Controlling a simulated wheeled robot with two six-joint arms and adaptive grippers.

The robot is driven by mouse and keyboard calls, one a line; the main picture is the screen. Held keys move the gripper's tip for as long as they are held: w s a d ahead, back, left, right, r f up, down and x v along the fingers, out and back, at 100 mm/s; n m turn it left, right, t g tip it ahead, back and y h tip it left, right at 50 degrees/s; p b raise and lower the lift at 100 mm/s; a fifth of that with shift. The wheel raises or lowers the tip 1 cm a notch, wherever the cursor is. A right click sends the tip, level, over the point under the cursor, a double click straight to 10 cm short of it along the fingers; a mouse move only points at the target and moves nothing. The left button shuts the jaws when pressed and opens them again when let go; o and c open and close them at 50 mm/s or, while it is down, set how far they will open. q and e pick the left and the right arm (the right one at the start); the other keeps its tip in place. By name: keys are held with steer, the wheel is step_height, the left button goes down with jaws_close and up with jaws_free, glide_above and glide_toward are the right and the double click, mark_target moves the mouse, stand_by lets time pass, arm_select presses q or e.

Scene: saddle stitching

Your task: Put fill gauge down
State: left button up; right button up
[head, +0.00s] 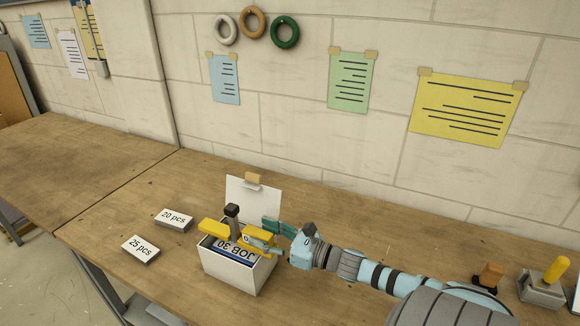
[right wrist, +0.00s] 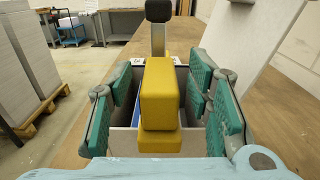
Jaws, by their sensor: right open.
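The fill gauge (head: 213,229) is a yellow bar with an upright post and a dark knob, and it lies across the top of a white box (head: 228,270). My right gripper (head: 268,237) is at the bar's right end in the head view. In the right wrist view, the gauge's yellow end block (right wrist: 160,92) stands between the green finger pads (right wrist: 168,98), with gaps on both sides. The gripper is open. A blue-edged item marked JOB 30 shows inside the box, partly hidden by the gauge. My left gripper is out of view.
A white panel (head: 250,200) with a tan clip stands behind the box. Two small blocks marked 20 pcs (head: 174,220) and 25 pcs (head: 140,249) lie left of it. A yellow-handled item (head: 555,272) stands far right. The wooden table between the blocks and the wall is clear.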

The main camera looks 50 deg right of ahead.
arm_select(q)
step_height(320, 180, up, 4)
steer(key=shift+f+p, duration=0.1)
steer(key=shift+p, duration=1)
arm_select(e)
steer(key=v, duration=0.7)
steer(key=shift+s, duration=0.3)
steer(key=shift+w+r, duration=0.1)
